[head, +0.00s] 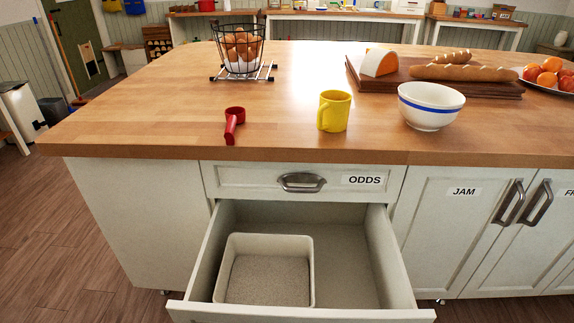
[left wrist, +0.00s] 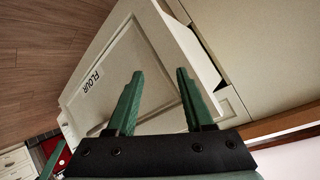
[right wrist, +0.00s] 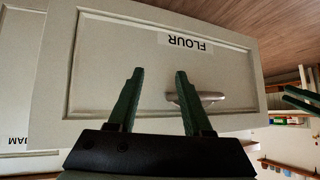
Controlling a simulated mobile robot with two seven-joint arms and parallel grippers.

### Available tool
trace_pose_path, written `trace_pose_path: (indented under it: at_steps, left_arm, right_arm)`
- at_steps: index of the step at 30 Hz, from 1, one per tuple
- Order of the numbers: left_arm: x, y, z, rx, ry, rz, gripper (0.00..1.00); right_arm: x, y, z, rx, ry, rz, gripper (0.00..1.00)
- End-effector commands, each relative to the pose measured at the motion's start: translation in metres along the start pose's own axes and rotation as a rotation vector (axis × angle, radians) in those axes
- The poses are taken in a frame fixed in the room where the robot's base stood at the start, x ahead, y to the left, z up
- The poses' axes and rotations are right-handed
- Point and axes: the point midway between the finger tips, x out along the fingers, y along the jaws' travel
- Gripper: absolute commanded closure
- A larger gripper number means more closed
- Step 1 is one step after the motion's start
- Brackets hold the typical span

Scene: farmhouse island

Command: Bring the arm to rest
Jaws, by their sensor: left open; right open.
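My left gripper (left wrist: 160,73) is open in the left wrist view, with nothing between its green fingers. A pale panel labelled FLOUR (left wrist: 105,85) lies beyond the fingertips. My right gripper (right wrist: 160,72) is open and empty in the right wrist view. A FLOUR door (right wrist: 110,55) with a metal handle (right wrist: 196,97) is beyond its fingers; I cannot tell the exact gap. Green finger-like parts at the edges of both wrist views look like my other gripper. Neither arm shows in the head view.
An open drawer (head: 345,255) under the ODDS front holds a bin (head: 312,268). On the island (head: 180,110) stand a red scoop (head: 234,122), yellow mug (head: 334,112), bowl (head: 431,108), egg basket (head: 240,50) and bread board (head: 440,88). The worktop's front left is clear.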

Motion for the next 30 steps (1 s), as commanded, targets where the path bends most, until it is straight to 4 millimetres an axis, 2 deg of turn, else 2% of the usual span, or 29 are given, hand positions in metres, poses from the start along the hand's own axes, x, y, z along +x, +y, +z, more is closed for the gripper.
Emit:
trace_pose_path:
  at_steps: [7,15,23,24,30]
  left_arm:
    - [-0.027,0.04,0.024,-0.164,-0.246,0.11,0.48]
    - [-0.011,0.077,-0.014,-0.397,-0.187,0.09,0.48]
    - [0.001,0.103,-0.057,-0.614,-0.134,0.076,0.48]
    - [-0.008,0.096,-0.064,-0.61,-0.138,0.072,0.48]
    - [-0.031,0.077,-0.081,-0.608,-0.147,0.055,0.48]
  right_arm:
    - [0.0,-0.002,-0.001,0.007,0.002,-0.001,0.5]
    - [0.0,-0.002,-0.001,0.007,0.001,-0.002,0.5]
    - [0.0,-0.001,0.0,0.003,0.0,-0.001,0.5]
    - [-0.01,-0.002,-0.012,0.002,-0.001,-0.001,0.5]
    - [-0.038,0.002,-0.043,0.002,0.019,0.017,0.5]
